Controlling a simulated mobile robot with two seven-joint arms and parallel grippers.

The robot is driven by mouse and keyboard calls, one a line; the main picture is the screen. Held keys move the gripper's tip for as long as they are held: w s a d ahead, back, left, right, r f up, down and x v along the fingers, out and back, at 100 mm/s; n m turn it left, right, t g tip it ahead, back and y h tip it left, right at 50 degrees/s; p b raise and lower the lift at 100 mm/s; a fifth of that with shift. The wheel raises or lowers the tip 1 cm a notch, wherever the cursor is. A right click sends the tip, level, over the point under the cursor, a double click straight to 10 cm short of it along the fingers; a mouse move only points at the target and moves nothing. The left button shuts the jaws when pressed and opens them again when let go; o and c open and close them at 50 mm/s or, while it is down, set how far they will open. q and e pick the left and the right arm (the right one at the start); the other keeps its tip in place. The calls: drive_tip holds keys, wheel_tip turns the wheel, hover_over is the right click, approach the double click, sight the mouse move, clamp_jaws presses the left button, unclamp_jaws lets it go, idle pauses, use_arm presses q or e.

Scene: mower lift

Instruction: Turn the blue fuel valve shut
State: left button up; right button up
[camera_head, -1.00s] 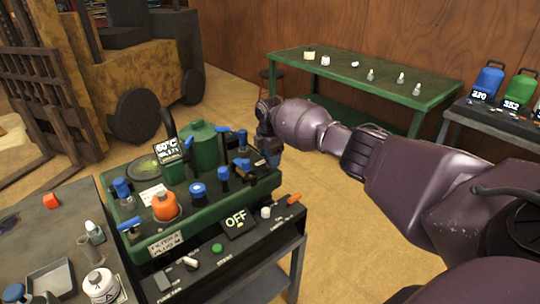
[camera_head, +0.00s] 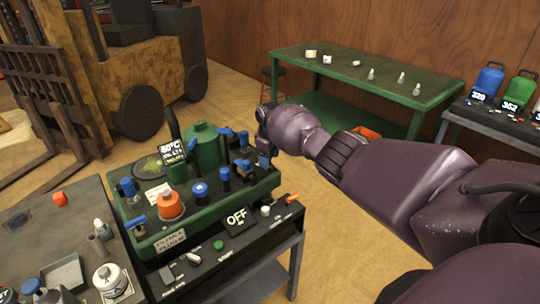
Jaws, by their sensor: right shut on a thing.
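The green machine (camera_head: 205,213) stands on a dark bench and carries several blue handles and knobs. My right gripper (camera_head: 264,148) reaches in from the right at the machine's back right corner. It is shut on a blue handle there, which I take for the blue fuel valve (camera_head: 265,161); fingers and wrist hide most of it, so its angle cannot be told. Other blue parts are a lever (camera_head: 137,222) at the front left, a round knob (camera_head: 200,189) in the middle and levers (camera_head: 226,133) at the back. My left gripper is out of view.
An orange cap (camera_head: 169,206), a dark display (camera_head: 172,152) and a green tank (camera_head: 203,150) stand on the machine near the handles. The bench front has an OFF panel (camera_head: 237,218). A grey table (camera_head: 25,245) with bottles is at left.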

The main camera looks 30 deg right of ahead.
drive_tip(key=m+p, duration=0.1)
drive_tip(key=m, duration=0.3)
drive_tip(key=shift+r, duration=0.1)
drive_tip(key=shift+m, duration=0.4)
drive_tip(key=o, duration=0.9)
